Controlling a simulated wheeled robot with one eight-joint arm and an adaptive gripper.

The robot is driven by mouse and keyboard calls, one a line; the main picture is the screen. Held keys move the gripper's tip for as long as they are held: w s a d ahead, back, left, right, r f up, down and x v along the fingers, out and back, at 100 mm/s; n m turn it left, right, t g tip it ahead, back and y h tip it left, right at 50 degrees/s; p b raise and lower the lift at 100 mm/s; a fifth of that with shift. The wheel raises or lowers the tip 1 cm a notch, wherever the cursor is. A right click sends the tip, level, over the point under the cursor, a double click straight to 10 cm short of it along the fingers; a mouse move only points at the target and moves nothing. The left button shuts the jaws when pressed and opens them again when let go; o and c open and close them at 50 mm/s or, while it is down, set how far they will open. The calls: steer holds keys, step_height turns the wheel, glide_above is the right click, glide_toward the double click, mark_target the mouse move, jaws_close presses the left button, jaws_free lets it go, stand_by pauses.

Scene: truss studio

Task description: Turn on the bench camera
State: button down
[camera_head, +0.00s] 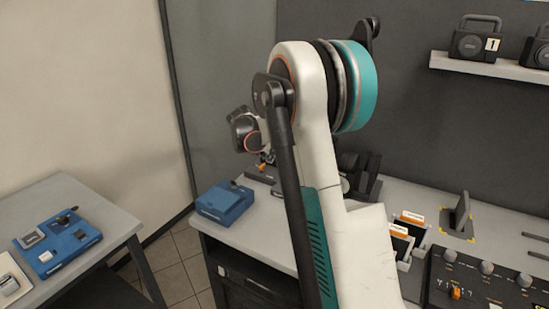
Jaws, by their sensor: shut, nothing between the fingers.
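My arm fills the middle of the head view and blocks much of the bench. My gripper cannot be made out; it is hidden behind my arm or out of the picture. A dark rounded device (366,180) stands on the bench just right of my arm, partly covered by it. I cannot tell whether it is the bench camera. No power switch or lit indicator shows on it.
The grey bench (245,232) carries a blue box (224,203), orange-and-white cards in holders (405,235), a dark upright stand (460,213) and a knobbed control panel (490,285). A shelf (490,67) holds dark devices. A side table (90,190) stands left, with floor between.

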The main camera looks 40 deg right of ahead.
mark_target(285, 158)
steer(key=shift+v, duration=0.8)
steer(key=shift+f, duration=0.1)
steer(key=shift+s+a+f+p, duration=0.1)
steer(key=shift+a+f+p, duration=0.25)
steer(key=shift+f, duration=0.2)
steer(key=shift+d, duration=0.1)
steer(key=b+x, duration=0.3)
steer(key=x, duration=0.7)
steer(key=shift+f, duration=0.4)
steer(key=shift+w+d+b, duration=0.2)
steer(key=shift+w+d, duration=0.05)
steer(key=shift+d, duration=0.35)
steer(key=shift+w+d+b, duration=0.2)
steer(key=shift+w+d, duration=0.05)
steer(key=shift+d, duration=0.35)
steer(key=shift+w+d, duration=0.25)
steer(key=shift+d, duration=0.35)
